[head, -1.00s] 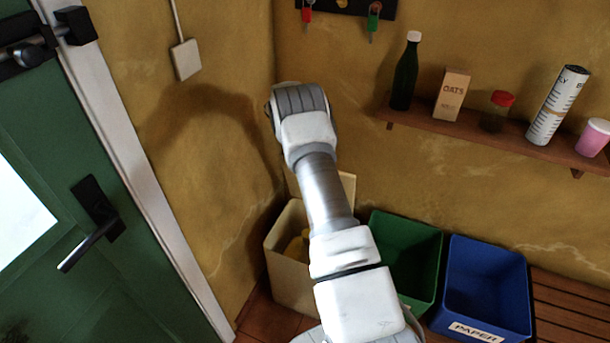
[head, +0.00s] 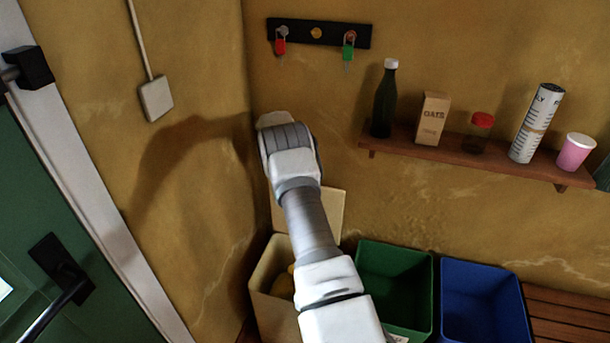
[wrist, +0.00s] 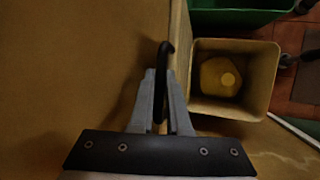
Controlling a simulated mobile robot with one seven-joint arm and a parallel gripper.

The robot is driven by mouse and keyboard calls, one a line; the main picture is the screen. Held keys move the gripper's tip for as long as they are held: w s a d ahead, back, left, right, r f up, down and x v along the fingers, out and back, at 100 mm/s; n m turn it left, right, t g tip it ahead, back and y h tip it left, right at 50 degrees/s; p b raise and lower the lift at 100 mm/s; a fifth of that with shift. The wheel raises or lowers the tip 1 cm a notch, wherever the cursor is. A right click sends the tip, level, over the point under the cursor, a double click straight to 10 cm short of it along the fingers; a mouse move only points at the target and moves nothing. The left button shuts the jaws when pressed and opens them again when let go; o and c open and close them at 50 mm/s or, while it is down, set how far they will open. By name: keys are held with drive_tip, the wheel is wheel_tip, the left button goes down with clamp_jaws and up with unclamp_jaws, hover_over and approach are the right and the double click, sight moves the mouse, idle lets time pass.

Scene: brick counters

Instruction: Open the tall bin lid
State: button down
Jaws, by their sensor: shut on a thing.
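The tall cream bin (head: 262,292) stands in the corner in the head view, partly behind my arm. Its lid (head: 334,208) is raised and stands roughly upright at the back of the bin. The mouth is open, and a yellow thing (wrist: 221,76) lies inside it in the wrist view. My gripper (wrist: 160,82) is shut on the black curved lid handle (wrist: 161,60), beside the open bin (wrist: 273,70). In the head view my arm hides the gripper and handle.
A green bin (head: 428,285) and a blue bin (head: 483,268) stand to the right. A shelf (head: 470,158) with a bottle (head: 385,100) and other goods is on the wall above. A green door (head: 25,225) is at left. A key rack (head: 318,33) hangs above my arm.

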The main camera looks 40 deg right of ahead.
drive_tip(key=c, duration=0.9)
unclamp_jaws()
drive_tip(key=p+v, duration=0.2)
drive_tip(key=v, duration=1.5)
drive_tip(key=shift+a+r, duration=0.1)
drive_tip(key=shift+r, duration=0.05)
